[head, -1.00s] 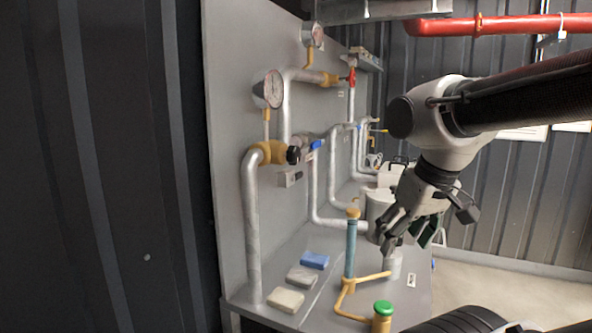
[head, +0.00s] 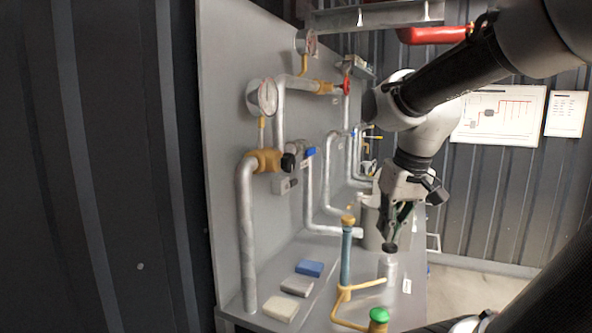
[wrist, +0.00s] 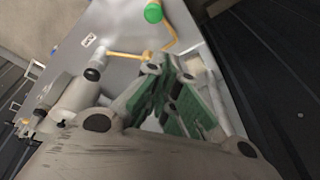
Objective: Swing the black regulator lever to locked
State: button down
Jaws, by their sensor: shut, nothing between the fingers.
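A black knob-like part (head: 288,162) sits on the brass valve (head: 265,161) on the upright grey panel; I cannot tell for sure that it is the regulator lever or which way it points. A small grey cylinder with a black top (head: 390,247) stands on the bench. My gripper (head: 392,232) is shut and empty, pointing down just above or in front of that black top, well right of the brass valve. In the wrist view the green-padded fingers (wrist: 168,72) are together, apart from the black-topped cylinder (wrist: 93,74).
A blue upright tube (head: 346,258) with yellow piping and a green cap (head: 378,314) stand at the bench front. Three blocks, blue (head: 309,268), grey and cream, lie to the left. Gauges and metal pipes (head: 246,235) line the panel. A large grey pot (head: 372,238) stands behind.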

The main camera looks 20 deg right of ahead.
jog(key=w+r+n+t+y, duration=0.15)
jog(key=w+r, duration=0.25)
jog(key=w, duration=0.5)
jog(key=w+r+n+y, duration=0.1)
jog(key=w+r+y, duration=0.1)
jog(key=w+r, duration=0.45)
jog(key=w+a+r+n+t+y, duration=0.1)
jog(key=w+a+r+n+y, duration=0.1)
jog(key=w+a+r+n, duration=0.2)
jog(key=w+r+n, duration=0.3)
jog(key=n, duration=0.1)
jog(key=shift+w+a+r+y, duration=0.2)
jog(key=shift+w+r+y, duration=0.1)
jog(key=shift+r+y, duration=0.05)
jog(key=shift+t, duration=0.35)
send_over(291, 184)
jog(key=w+d, duration=0.2)
jog(key=d, duration=0.1)
notch_tip(291, 184, down, 7)
jog(key=f, duration=0.4)
jog(key=shift+a, duration=0.35)
